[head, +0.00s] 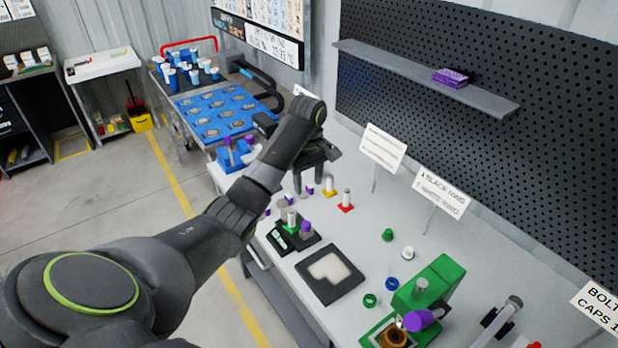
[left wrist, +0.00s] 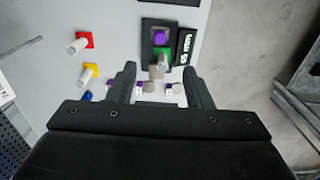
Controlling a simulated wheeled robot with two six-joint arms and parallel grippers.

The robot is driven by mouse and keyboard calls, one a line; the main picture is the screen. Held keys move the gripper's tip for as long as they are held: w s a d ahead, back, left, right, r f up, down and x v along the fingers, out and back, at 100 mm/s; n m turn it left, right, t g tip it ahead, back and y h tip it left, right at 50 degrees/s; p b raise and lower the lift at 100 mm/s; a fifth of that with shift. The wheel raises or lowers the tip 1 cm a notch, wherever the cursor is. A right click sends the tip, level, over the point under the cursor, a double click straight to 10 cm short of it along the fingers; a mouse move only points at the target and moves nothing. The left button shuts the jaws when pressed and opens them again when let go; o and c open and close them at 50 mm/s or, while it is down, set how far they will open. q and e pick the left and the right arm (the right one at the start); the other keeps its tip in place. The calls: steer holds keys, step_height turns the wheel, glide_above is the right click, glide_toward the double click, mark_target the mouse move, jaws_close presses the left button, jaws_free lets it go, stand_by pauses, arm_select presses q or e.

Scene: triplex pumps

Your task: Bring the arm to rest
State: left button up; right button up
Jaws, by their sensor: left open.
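My left arm reaches in from the left of the head view over the light grey bench (head: 282,233). Its gripper (head: 312,190) points down above the bench; the arm hides part of it. In the left wrist view the gripper (left wrist: 162,85) shows two fingers spread apart with nothing held between them. Two small white-and-purple parts (left wrist: 174,88) lie on the bench below, between the fingers in the picture. My right gripper is in neither view.
A black stand (head: 290,237) with green and purple parts is near the bench's left edge. White pegs on red (head: 346,199) and yellow (head: 329,186) bases stand near the gripper. A black tray (head: 311,283), a green machine (head: 432,285) and a shelf (head: 420,75) lie rightward.

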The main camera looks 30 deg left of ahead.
arm_select(q)
steer(key=s+d+f+m+t, duration=0.15)
steer(key=s+f+m, duration=0.25)
steer(key=s+f, duration=0.45)
steer(key=s+d+f+m, duration=0.2)
steer(key=s+f+m, duration=0.1)
steer(key=s+f, duration=0.5)
steer(key=s+d+r+m+t+y, duration=0.1)
steer(key=s+r+m, duration=0.15)
steer(key=s, duration=0.85)
steer(key=s+d+r+m+t+y, duration=0.1)
steer(key=s+r+m, duration=0.15)
steer(key=s, duration=0.75)
step_height(320, 180, down, 30)
steer(key=a+g+b, duration=0.1)
steer(key=a+b, duration=0.1)
steer(key=b, duration=0.3)
steer(key=s+d+f+b, duration=0.1)
steer(key=s+f+b, duration=0.1)
steer(key=s+f, duration=0.5)
steer(key=s+f+g+h+b, duration=0.1)
steer(key=s+f+b, duration=0.2)
steer(key=s+f, duration=0.5)
step_height(320, 180, down, 6)
steer(key=shift+s+d+r+m, duration=0.25)
steer(key=shift+d+m, duration=0.1)
steer(key=shift+m, duration=0.05)
